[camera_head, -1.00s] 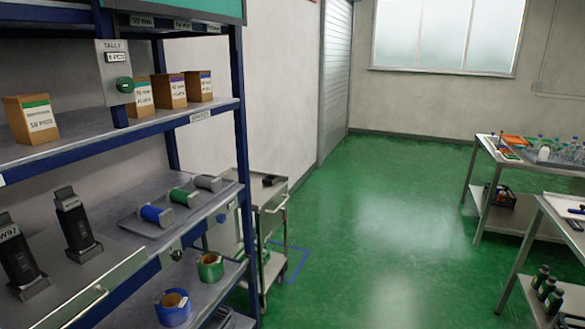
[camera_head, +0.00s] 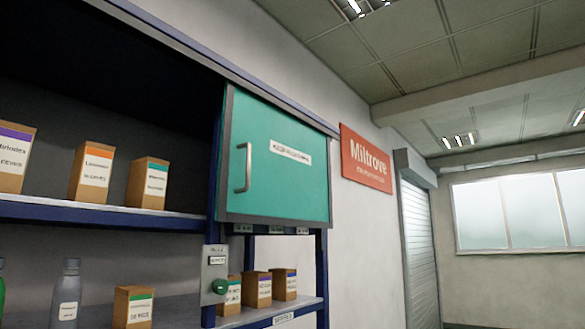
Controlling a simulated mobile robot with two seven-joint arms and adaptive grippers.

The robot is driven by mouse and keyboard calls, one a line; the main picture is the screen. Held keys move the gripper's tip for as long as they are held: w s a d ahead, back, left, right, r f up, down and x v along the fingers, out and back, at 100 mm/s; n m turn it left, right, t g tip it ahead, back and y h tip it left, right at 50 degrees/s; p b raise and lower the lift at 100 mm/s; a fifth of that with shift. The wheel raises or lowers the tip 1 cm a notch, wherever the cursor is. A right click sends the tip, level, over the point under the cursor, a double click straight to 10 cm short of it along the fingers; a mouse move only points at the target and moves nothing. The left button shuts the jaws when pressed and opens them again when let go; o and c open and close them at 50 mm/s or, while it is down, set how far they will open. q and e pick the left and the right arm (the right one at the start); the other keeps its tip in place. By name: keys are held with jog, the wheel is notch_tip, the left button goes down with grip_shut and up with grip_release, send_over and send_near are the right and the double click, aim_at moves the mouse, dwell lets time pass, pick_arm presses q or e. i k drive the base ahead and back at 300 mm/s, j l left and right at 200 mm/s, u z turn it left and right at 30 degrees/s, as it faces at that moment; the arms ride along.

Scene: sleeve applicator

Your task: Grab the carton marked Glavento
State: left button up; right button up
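Several brown cartons with white labels stand on the shelves, and I cannot read Glavento on any of them. On the upper shelf are a purple-striped carton (camera_head: 13,157), an orange-striped carton (camera_head: 91,171) and a teal-striped carton (camera_head: 148,183). On the shelf below are a green-striped carton (camera_head: 133,306) and three more cartons: one half hidden by a post (camera_head: 233,295), a middle one (camera_head: 257,288) and a right one (camera_head: 284,284). Neither gripper is in view.
A teal sliding door (camera_head: 280,190) with a metal handle (camera_head: 243,167) covers the upper shelf's right part. Bottles, one grey (camera_head: 69,288), stand at lower left. A tally box (camera_head: 215,272) with a green knob is on the post. A red Miltrove sign (camera_head: 366,158) hangs on the wall.

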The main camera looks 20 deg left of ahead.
aim_at(146, 186)
jog(key=u, duration=1.6)
